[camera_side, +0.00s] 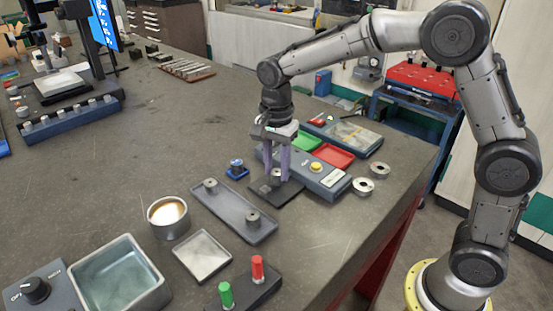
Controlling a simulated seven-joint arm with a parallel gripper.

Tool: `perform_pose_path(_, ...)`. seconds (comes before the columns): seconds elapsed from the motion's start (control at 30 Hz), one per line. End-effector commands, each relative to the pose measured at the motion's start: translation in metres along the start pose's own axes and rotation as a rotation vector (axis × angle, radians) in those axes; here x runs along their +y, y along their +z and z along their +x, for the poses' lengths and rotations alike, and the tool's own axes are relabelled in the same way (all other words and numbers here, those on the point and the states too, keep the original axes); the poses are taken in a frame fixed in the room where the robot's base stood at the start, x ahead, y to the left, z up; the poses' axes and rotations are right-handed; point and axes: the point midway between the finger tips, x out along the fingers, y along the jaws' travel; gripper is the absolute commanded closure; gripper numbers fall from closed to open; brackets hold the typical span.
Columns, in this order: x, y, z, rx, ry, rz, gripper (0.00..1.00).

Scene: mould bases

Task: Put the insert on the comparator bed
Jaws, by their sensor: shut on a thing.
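My gripper (276,178) points down near the middle of the table, its two purple-grey fingers shut on a small grey insert (277,173). The fingers partly cover the insert. It is at or just above a dark flat plate (288,192); I cannot tell whether it touches the plate. At the far left is a stand with a screen, which looks like the comparator; its pale, bright bed (60,84) is well away from my gripper. I see nothing lying on the bed.
A grey tray (232,208) holds two small round parts. Nearby are a round pot (168,232), a blue block (237,172), a console (318,172) and two metal rings (362,186). The table's left-middle is clear.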

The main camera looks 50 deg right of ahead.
Motion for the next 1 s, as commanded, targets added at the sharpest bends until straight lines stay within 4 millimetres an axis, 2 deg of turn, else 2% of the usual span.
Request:
perform_pose_path(0.47,-0.0004,-0.0001,0.0056,0.000,-0.002,0.000,1.00)
perform_pose_path(0.5,-0.0004,-0.0001,0.0056,0.000,-0.002,0.000,0.60)
perform_pose_path(0.67,-0.0003,0.0000,0.0056,0.000,-0.002,0.000,0.31)
perform_pose_path(0.7,-0.0003,0.0000,0.0056,0.000,-0.002,0.000,0.29)
perform_pose_path(1.0,-0.0002,0.0000,0.0047,0.000,-0.001,0.000,0.29)
